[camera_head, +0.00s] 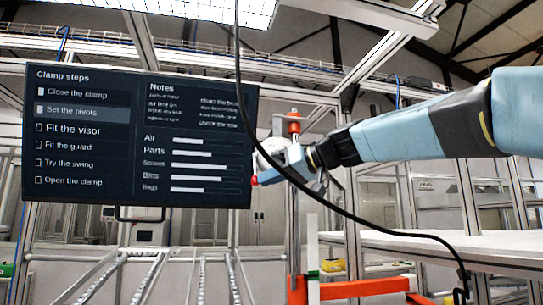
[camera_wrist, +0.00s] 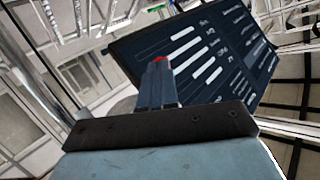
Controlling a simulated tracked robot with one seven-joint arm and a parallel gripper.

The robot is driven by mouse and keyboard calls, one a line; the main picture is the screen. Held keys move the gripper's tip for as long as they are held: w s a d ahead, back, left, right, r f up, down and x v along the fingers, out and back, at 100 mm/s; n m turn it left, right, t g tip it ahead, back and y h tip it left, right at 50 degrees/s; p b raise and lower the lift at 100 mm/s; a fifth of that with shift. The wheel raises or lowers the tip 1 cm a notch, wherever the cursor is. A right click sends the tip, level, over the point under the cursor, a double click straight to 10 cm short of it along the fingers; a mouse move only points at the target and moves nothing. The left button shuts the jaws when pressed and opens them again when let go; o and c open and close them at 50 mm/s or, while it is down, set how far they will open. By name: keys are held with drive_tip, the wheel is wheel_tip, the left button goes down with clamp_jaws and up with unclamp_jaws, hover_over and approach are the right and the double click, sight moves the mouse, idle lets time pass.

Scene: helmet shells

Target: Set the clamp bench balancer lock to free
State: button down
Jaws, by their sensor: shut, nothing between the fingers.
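My gripper (camera_wrist: 161,62) is shut and empty, its two dark fingers side by side with red at the tips in the wrist view. In the head view my arm reaches in from the right, and the gripper (camera_head: 256,181) is in front of the screen's right edge. A red-orange part (camera_head: 294,124) sits on an upright post just above and behind my wrist. I cannot tell whether it is the balancer lock, and no lock setting can be read. An orange-red beam (camera_head: 365,288) crosses low on the bench.
A dark screen (camera_head: 137,135) lists clamp steps, with "Set the pivots" highlighted; it also shows in the wrist view (camera_wrist: 200,50). A black cable (camera_head: 340,212) hangs across the arm. Roller rails (camera_head: 145,280) lie at lower left, a white table (camera_head: 460,250) at right.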

drive_tip(key=shift+w+a+f, duration=0.2)
drive_tip(key=shift+w+f, duration=0.2)
drive_tip(key=shift+w, duration=0.25)
idle(0.3)
drive_tip(key=s+d, duration=0.7)
drive_tip(key=d, duration=0.5)
drive_tip(key=shift+r, duration=0.15)
drive_tip(key=shift+d, duration=0.1)
drive_tip(key=s+d+f+m+h, duration=0.3)
drive_tip(key=s+d+f+h, duration=0.1)
drive_tip(key=f, duration=0.9)
drive_tip(key=s+d+f+m+g+h, duration=0.1)
drive_tip(key=s+d+f+m+h, duration=0.2)
drive_tip(key=s+f, duration=0.4)
drive_tip(key=s+d+f+m+h, duration=0.3)
drive_tip(key=s+d+f+h, duration=0.2)
drive_tip(key=f, duration=1.3)
drive_tip(key=shift+s+d+f+h, duration=0.15)
drive_tip(key=shift+d+f+h, duration=0.2)
drive_tip(key=shift+d+h, duration=0.15)
drive_tip(key=shift+a, duration=0.1)
